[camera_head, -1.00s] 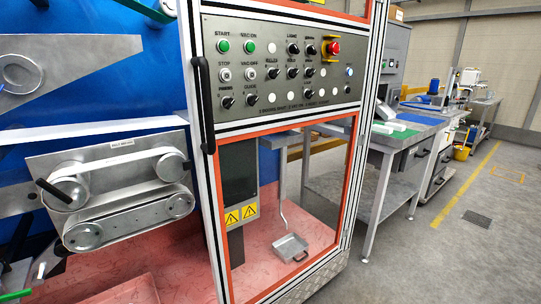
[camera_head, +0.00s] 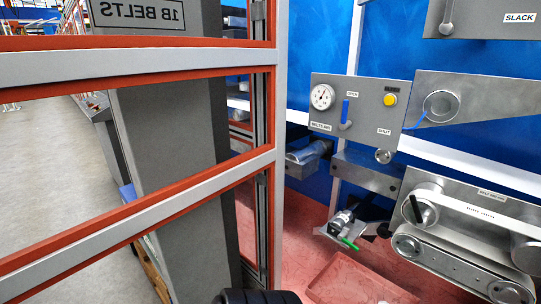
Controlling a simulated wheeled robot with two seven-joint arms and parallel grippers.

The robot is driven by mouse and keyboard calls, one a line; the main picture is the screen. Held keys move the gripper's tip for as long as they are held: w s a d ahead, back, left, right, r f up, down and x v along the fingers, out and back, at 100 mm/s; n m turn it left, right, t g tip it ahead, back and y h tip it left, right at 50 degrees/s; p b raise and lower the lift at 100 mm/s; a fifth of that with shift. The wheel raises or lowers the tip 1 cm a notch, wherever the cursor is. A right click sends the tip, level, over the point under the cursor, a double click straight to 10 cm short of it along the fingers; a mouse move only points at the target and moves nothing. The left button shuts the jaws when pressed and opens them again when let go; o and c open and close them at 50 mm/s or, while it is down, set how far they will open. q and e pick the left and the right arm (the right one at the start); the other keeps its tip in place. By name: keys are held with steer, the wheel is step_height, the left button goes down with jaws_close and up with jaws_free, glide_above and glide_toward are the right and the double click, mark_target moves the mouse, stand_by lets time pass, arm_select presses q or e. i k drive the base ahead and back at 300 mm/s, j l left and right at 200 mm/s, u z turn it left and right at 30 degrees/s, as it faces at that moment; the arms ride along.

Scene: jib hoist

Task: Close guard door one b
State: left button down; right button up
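A guard door frame (camera_head: 180,195) with grey rails and red edging spans the left half of the view, and I take it to be guard door one b. It ends at an upright grey post (camera_head: 278,120). To the right of the post the machine bay is uncovered, so the door appears to stand open. A sign reading "1B BELTS" (camera_head: 152,12) is on a grey column seen through the frame. No door handle shows clearly. Neither gripper is in view; a black ribbed part at the bottom edge is probably mine.
In the bay are a valve panel (camera_head: 358,108) with gauge and blue lever, a belt unit (camera_head: 460,235) on a metal plate, a small tool with a green tip (camera_head: 342,228), and a red tray (camera_head: 360,280) on the red floor. Open grey floor (camera_head: 40,150) lies at left.

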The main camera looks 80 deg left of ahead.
mark_target(32, 66)
steer(key=u, duration=0.45)
steer(key=k+u, duration=0.1)
steer(key=u, duration=0.85)
steer(key=k+u, duration=0.1)
steer(key=u, duration=0.35)
steer(key=j+u, duration=0.1)
steer(key=u, duration=0.4)
steer(key=k+j+u, duration=0.1)
steer(key=u, duration=0.3)
steer(key=j+u, duration=0.25)
steer(key=u, duration=0.15)
steer(key=j+z, duration=2.75)
steer(key=i+j+u, duration=0.15)
steer(key=j+u, duration=0.15)
steer(key=j, duration=0.15)
steer(key=k+j, duration=0.45)
steer(key=j, duration=0.3)
